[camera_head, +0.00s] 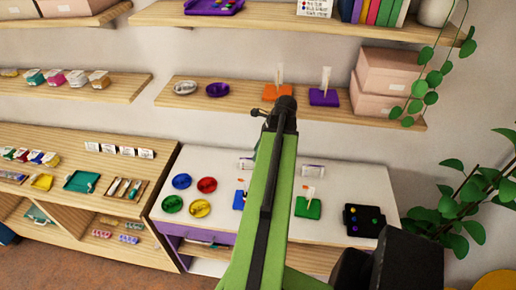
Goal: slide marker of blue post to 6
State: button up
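The blue post has a blue base (238,201) on the white-topped table, with a pale upright strip above it. My green arm crosses in front and hides its right part. Its marker and numbers are too small to read, so I cannot tell where the marker sits. My arm rises from the bottom of the view to a dark joint near the upper shelf. My gripper is hidden behind the arm, so its distance to the blue post cannot be told.
A green post (308,208) stands right of my arm, and coloured dishes (181,181) lie left of the blue post. A black board (364,220) lies at the table's right. Orange (276,92) and purple (324,97) posts stand on the shelf above. A plant (458,205) borders the right.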

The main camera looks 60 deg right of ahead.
aim_at(242, 180)
jog(key=b+x, duration=1.5)
jog(key=x, duration=0.2)
jog(key=shift+s+a+b, duration=0.1)
jog(key=shift+s+b, duration=0.1)
jog(key=shift+b, duration=0.1)
jog(key=shift+w+f+b, duration=0.2)
jog(key=shift+f+b, duration=0.1)
jog(key=shift+f, duration=0.05)
grip_shut()
